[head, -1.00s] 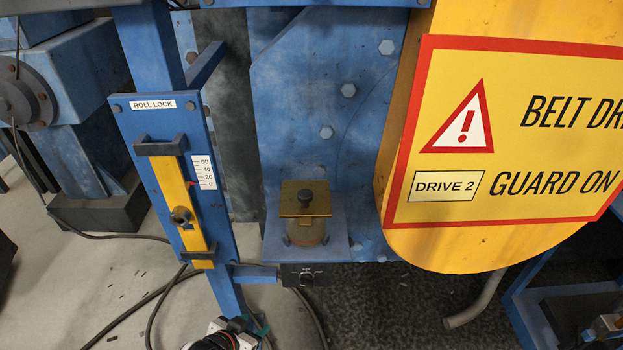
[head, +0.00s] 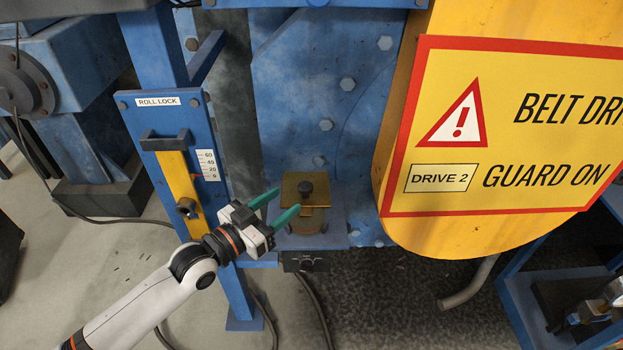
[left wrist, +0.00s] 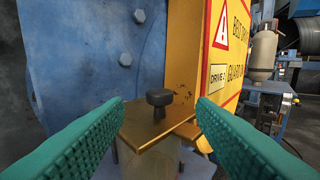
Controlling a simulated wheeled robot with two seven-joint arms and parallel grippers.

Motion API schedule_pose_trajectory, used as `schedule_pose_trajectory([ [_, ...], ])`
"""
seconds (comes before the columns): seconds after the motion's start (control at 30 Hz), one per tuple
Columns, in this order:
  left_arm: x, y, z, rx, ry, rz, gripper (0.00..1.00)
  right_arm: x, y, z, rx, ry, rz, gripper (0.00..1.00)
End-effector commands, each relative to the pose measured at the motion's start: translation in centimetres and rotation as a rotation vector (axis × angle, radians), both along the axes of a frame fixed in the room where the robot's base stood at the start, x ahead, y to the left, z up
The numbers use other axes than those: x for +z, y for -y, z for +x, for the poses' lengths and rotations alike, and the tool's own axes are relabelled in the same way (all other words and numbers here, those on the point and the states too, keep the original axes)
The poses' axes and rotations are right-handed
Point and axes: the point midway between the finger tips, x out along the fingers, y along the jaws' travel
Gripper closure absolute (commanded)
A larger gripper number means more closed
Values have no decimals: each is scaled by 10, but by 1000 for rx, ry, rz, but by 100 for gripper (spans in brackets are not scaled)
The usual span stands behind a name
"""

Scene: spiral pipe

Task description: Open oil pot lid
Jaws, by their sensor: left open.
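The oil pot (head: 306,226) stands on a blue bracket, a dull brownish cup under a flat brass lid (head: 318,197) with a black knob (head: 306,187). The lid lies flat on the pot. In the left wrist view the brass lid (left wrist: 148,135) and black knob (left wrist: 158,101) lie centred beyond the fingers. My left gripper (head: 287,203) is open and empty, its green fingers pointing at the lid from the left.
The blue roll lock post (head: 140,118) with a yellow slider (head: 175,172) stands left of the pot. The yellow belt guard (head: 450,238) hangs close on the right. A blue bolted plate (head: 290,110) rises behind. Cables lie on the floor below.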

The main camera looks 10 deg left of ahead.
Motion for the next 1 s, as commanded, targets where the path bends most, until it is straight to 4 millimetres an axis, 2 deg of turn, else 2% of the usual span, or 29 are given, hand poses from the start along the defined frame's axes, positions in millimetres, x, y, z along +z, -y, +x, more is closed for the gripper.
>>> schedule_pose_trajectory([
  [0.2, 4, 26, 40, 1, 1, -2, 49, 13, -1, 0, 0, 1, 0, 64],
  [0.43, 2, 45, 69, 1, 0, 0, 49, 20, -1, 1, 0, 2, 0, 64],
  [0.6, 0, 52, 78, 0, -3, 2, 49, 21, 0, 1, 0, 2, 0, 64],
  [0.87, 0, 52, 80, 0, -1, 2, 49, 21, 0, 1, -1, 2, 1, 64],
  [0.9, 0, 52, 80, 0, -1, 2, 51, 21, 0, 1, -1, 2, 1, 64],
  [1.0, 0, 52, 80, 0, -1, 2, 67, 21, 0, 1, -1, 2, 1, 64],
])
